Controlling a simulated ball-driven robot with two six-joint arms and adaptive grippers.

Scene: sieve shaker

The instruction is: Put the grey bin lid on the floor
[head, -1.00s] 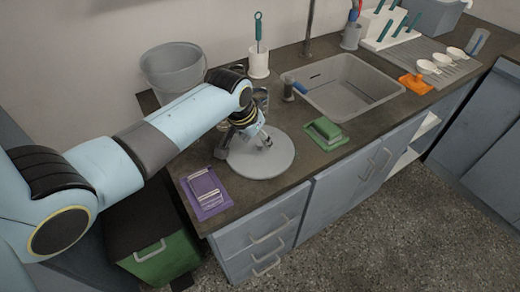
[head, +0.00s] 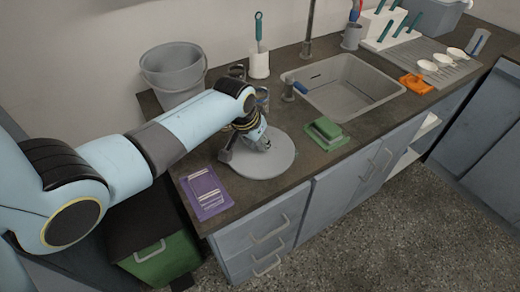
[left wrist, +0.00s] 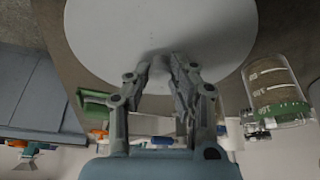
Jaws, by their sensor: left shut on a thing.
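The grey bin lid (head: 280,162) is a round, flat disc at the counter's front left, between the purple packet and the green sponge. It also shows as a large pale disc in the left wrist view (left wrist: 110,35). My left gripper (head: 264,145) is over the lid's middle, its fingers shut on the lid, likely at a grip there that the fingers hide. In the left wrist view the fingertips (left wrist: 160,62) come close together against the lid. I cannot tell whether the lid is clear of the counter. The speckled floor (head: 370,235) lies in front of the cabinets. My right gripper is not in view.
A grey bucket (head: 174,75) stands at the back left. A purple packet (head: 206,192) and a green sponge (head: 324,129) flank the lid. A sink (head: 345,85) is to the right. A glass jar (left wrist: 275,92) is close by. The floor before the cabinets is clear.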

